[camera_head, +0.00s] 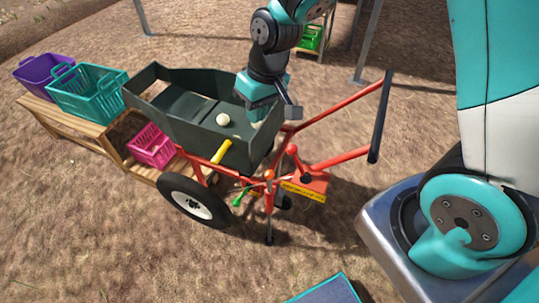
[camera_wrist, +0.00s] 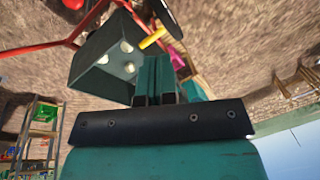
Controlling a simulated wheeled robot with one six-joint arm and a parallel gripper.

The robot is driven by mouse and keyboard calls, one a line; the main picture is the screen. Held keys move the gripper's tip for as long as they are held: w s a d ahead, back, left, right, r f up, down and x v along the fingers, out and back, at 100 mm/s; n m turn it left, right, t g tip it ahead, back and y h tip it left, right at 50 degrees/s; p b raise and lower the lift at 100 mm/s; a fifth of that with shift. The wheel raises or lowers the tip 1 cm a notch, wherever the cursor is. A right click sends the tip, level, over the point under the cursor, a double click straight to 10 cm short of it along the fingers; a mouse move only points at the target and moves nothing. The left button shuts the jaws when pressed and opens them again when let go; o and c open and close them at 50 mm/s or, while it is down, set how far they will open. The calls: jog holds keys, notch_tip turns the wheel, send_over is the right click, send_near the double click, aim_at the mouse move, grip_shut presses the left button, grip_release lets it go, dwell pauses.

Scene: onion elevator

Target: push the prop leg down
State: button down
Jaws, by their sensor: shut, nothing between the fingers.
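The cart has a dark tub (camera_head: 185,130) on a red frame (camera_head: 335,158). The prop leg (camera_head: 268,222) hangs from the frame below the orange knob (camera_head: 269,175). It stands near upright, its foot at or close to the ground; contact is not clear. My gripper (camera_head: 257,116) is at the tub's right end, well above the leg and apart from it. In the wrist view its fingers (camera_wrist: 155,78) are together and empty. That view also shows the tub (camera_wrist: 95,68) with white onions (camera_wrist: 128,47); the leg is not clear there.
A yellow handle (camera_head: 221,151) and a green lever (camera_head: 240,197) stick out near the leg. A wheel (camera_head: 195,202) is to the left. The cart's handlebar (camera_head: 380,118) rises at the right. Crates (camera_head: 88,98) sit on a wooden bench at the left.

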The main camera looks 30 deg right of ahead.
jog(key=shift+s+a+r+b, duration=0.15)
jog(key=shift+s+a+r, duration=0.1)
jog(key=shift+s+r, duration=0.35)
jog(key=shift+s+a+r+b, duration=0.15)
jog(key=shift+s+a+r, duration=0.05)
jog(key=shift+s+r, duration=0.4)
jog(key=s+a+r+n+y, duration=0.1)
jog(key=s+r, duration=0.4)
jog(key=s, duration=0.3)
jog(key=s+r+n, duration=0.2)
jog(key=s+r, duration=0.4)
jog(key=s, duration=0.2)
jog(key=shift+a+r+n+g+y, duration=0.15)
jog(key=shift+a+n+g+y, duration=0.15)
jog(key=shift+a+g+y, duration=0.1)
